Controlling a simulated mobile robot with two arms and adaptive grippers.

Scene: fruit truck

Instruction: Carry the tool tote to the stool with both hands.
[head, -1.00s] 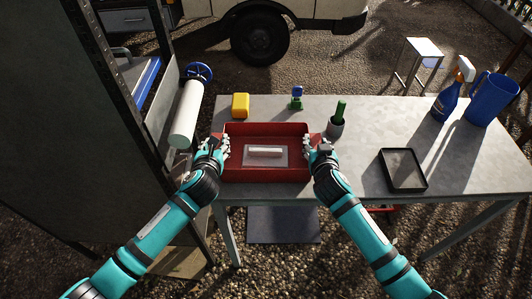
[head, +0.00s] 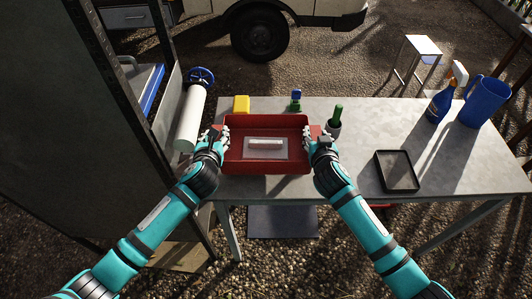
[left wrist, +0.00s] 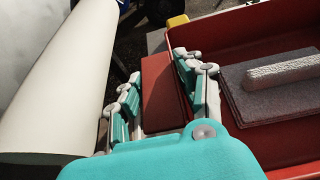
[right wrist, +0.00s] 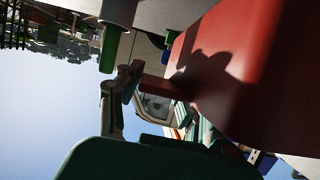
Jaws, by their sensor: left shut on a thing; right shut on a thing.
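The tool tote (head: 265,167) is an open red box in the head view, with a flat grey plastering float (head: 266,146) lying in it. My left gripper (head: 220,138) is shut on the tote's left end tab, which shows between the fingers in the left wrist view (left wrist: 163,95). My right gripper (head: 322,142) is shut on the right end tab; in the right wrist view the tote's red wall (right wrist: 235,70) fills much of the picture. The tote looks level and a little above the table. The stool (head: 423,45) has a pale square top and stands on the gravel behind the table, at the right.
The grey table (head: 370,130) carries a yellow object (head: 241,103), a small green-and-blue item (head: 295,101), a cup with a green handle (head: 334,122), a black tray (head: 397,171), a spray bottle (head: 441,103) and a blue jug (head: 484,101). A white roll (head: 190,115) stands close left.

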